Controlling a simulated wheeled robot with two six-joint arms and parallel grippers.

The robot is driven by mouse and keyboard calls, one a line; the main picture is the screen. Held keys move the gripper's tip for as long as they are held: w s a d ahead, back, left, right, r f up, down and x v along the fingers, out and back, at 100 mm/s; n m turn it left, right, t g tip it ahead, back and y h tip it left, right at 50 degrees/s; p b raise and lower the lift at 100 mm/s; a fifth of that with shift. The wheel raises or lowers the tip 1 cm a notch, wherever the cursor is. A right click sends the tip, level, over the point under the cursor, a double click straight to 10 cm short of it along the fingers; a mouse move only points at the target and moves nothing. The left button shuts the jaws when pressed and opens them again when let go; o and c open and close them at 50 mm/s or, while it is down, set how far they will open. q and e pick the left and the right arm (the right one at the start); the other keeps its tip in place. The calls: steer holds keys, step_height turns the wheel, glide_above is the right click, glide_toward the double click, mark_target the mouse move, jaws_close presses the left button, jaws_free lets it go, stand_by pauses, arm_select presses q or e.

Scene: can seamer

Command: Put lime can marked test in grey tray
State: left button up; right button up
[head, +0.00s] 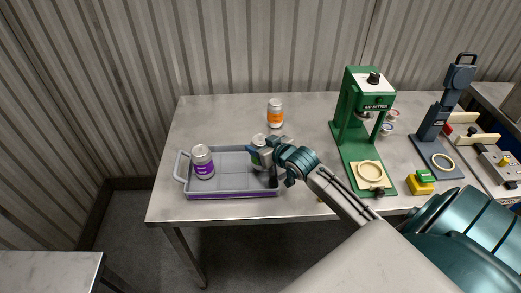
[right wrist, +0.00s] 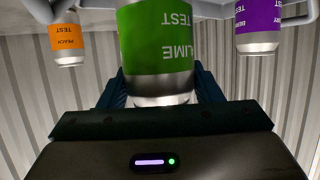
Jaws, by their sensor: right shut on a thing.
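The lime can marked test (right wrist: 158,45) has a green label and fills the middle of the right wrist view. In the head view the can (head: 258,141) is at the right part of the grey tray (head: 230,181), partly covered by my gripper. My right gripper (head: 262,155) is shut on the can. I cannot tell from the head view whether the can touches the tray floor. The tray holds a purple-labelled can (head: 203,161) at its left side. My left gripper is not in view.
An orange-labelled peach can (head: 275,113) stands on the table (head: 225,115) behind the tray. The purple can also shows in the right wrist view (right wrist: 258,27). A green lid setter (head: 365,130) stands to the right, with a dark blue seamer (head: 442,130) beyond it.

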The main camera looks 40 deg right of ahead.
steer(key=shift+w+f+p, duration=0.1)
steer(key=shift+f+p, duration=0.45)
steer(key=shift+f, duration=1.2)
steer(key=shift+f, duration=0.1)
steer(key=o, duration=1.2)
steer(key=v, duration=1.2)
steer(key=shift+b, duration=0.4)
